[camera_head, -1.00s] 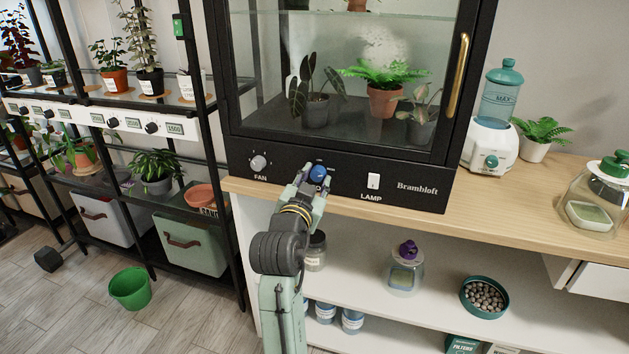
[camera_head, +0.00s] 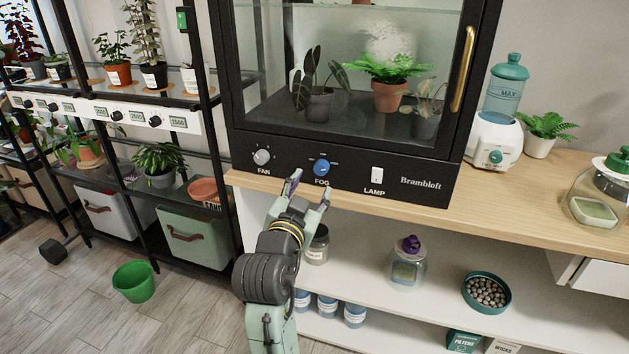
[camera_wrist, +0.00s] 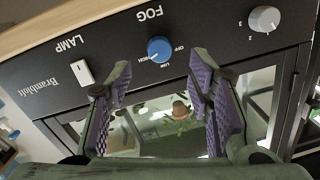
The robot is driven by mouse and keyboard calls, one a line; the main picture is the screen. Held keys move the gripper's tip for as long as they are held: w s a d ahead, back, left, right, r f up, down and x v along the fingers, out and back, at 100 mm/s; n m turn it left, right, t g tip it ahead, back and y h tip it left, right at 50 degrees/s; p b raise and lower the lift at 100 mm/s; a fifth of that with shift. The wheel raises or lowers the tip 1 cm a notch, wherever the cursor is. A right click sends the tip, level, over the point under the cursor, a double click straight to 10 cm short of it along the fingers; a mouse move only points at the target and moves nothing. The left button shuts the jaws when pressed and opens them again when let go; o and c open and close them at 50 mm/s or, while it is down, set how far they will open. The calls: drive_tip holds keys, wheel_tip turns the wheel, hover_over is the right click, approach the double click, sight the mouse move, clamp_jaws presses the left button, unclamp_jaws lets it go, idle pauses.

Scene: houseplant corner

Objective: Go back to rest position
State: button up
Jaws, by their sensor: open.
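My gripper (camera_head: 309,190) is open and empty in the head view, in front of the lower edge of the black plant cabinet (camera_head: 345,145). Its purple-padded fingers stand apart in the wrist view (camera_wrist: 163,85). The blue FOG knob (camera_head: 321,168) is just beyond the fingertips, not held; it also shows in the wrist view (camera_wrist: 160,50). The white-grey FAN knob (camera_head: 262,157) is to its left and the white LAMP switch (camera_head: 377,175) to its right.
The wooden counter (camera_head: 440,205) runs below the cabinet. Under it a white shelf holds a purple-topped jar (camera_head: 407,262) and a bowl of pebbles (camera_head: 487,292). A black plant rack (camera_head: 150,190) stands left, with a green bucket (camera_head: 134,281) on the floor.

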drive_tip(key=shift+s, duration=0.45)
drive_tip(key=shift+a, duration=0.1)
